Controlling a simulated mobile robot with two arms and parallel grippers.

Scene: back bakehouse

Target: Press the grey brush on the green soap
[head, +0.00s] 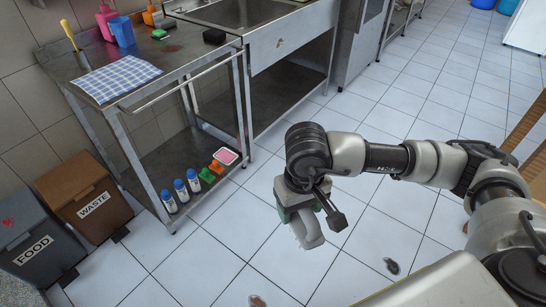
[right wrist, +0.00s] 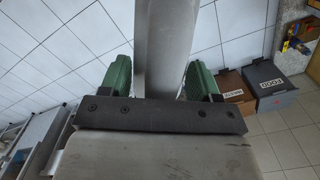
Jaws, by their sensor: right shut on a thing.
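My right gripper (head: 300,212) is shut on the grey brush (head: 310,235) and holds it above the tiled floor, away from the steel table. In the right wrist view the brush (right wrist: 166,45) is a pale grey piece between the two green fingers. A small green piece (head: 159,33), which may be the green soap, lies on the steel table beside the orange bottle. Another small green thing (head: 207,175) stands on the table's lower shelf. They are too small to tell which is soap. My left gripper is not in view.
The steel table (head: 165,50) carries a checked cloth (head: 117,78), a blue cup (head: 122,31), a pink bottle (head: 106,20) and a dark sponge (head: 214,36). A sink (head: 240,12) adjoins it. Brown (head: 88,198) and grey (head: 38,240) bins stand left.

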